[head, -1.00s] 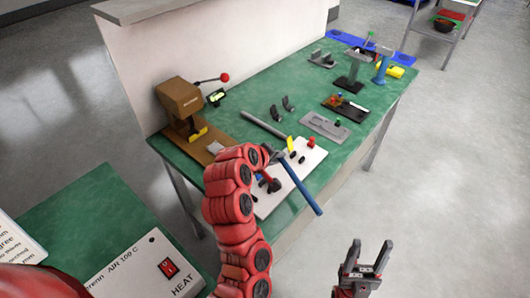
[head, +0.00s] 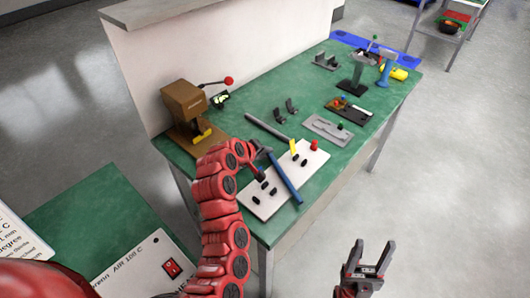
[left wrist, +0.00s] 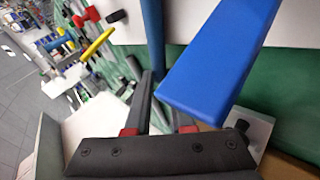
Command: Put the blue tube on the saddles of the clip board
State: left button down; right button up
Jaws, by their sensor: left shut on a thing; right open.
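The blue tube (head: 287,180) is held by my left gripper (head: 264,153) near its far end. It slants over the white clip board (head: 312,166), its near end toward the board's right edge. I cannot tell whether it touches the board. Black saddles (head: 264,185) show on the board on both sides of the tube. In the left wrist view a blue length (left wrist: 153,38) runs up from the fingers (left wrist: 162,108); a large blue shape close to the camera hides part of the view. My right gripper (head: 369,258) is open and empty, off the table's front edge.
A yellow piece (head: 293,147) and a red knob (head: 314,145) stand at the board's far side. A grey bar (head: 266,128) lies behind it. A brown press (head: 186,110) stands left, and a grey tray (head: 327,130) lies right. Floor is clear around my right gripper.

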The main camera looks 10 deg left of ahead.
pick_arm(q)
jog(key=shift+f, duration=0.2)
jog(key=c, duration=1.1)
grip_release()
jog(key=shift+o, duration=0.2)
jog(key=shift+r, duration=0.1)
jog(key=b+v, duration=0.1)
jog(key=v, duration=0.7)
jog(key=shift+s+a+r, duration=0.1)
jog(key=shift+r, duration=0.1)
jog(key=p+v, duration=0.3)
jog(key=shift+s+a+r, duration=0.1)
jog(key=shift+s+r, duration=0.15)
jog(key=shift+s, duration=0.05)
jog(key=shift+f, duration=0.1)
